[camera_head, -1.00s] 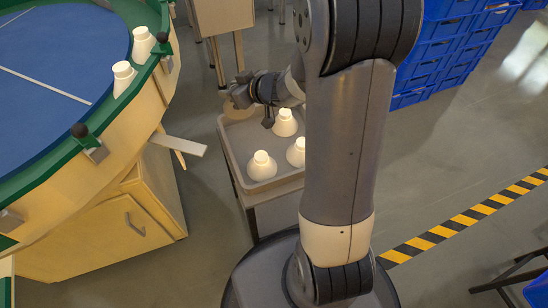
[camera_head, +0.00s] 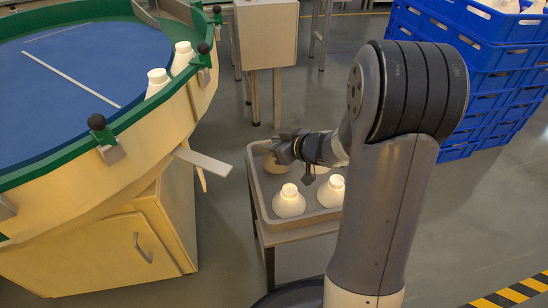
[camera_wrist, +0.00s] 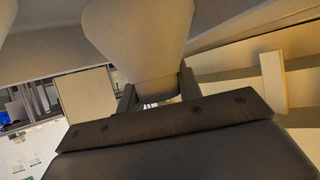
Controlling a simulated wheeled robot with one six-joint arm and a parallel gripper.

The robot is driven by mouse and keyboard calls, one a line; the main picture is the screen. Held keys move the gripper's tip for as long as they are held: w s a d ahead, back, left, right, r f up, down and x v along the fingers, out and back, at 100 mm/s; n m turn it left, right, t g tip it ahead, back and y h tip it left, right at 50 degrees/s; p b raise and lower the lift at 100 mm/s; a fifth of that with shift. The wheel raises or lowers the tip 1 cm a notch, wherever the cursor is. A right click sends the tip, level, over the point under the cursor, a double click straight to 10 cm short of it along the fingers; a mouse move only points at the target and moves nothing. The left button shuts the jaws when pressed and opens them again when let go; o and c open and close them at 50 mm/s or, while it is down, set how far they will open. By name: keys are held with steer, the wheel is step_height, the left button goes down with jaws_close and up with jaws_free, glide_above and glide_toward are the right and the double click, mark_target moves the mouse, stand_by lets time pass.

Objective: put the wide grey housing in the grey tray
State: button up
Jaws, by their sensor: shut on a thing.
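The wide grey housing shows in the wrist view (camera_wrist: 138,35) as a large greyish flared body with its narrow end between my finger tips. In the head view the housing (camera_head: 274,167) is mostly hidden behind my gripper (camera_head: 287,151), at the far left corner of the grey tray (camera_head: 262,214). My gripper is shut on it. I cannot tell whether its underside touches the tray floor. Two white housings stand upright in the tray, one at the near left (camera_head: 289,203) and one to its right (camera_head: 331,193).
A round blue-topped table (camera_head: 70,90) with a green rim stands at left, with two white housings (camera_head: 158,80) (camera_head: 183,57) on its edge. A pale flap (camera_head: 204,161) juts from it toward the tray. Blue crates (camera_head: 490,75) are stacked at right.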

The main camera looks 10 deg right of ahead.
steer(key=shift+f+b, duration=0.95)
steer(key=shift+f, duration=0.65)
steer(key=shift+f, duration=0.1)
steer(key=shift+f, duration=0.1)
steer(key=o, duration=1)
steer(key=shift+c, duration=0.2)
steer(key=shift+r, duration=0.3)
steer(key=p+v, duration=0.6)
steer(key=v, duration=0.6)
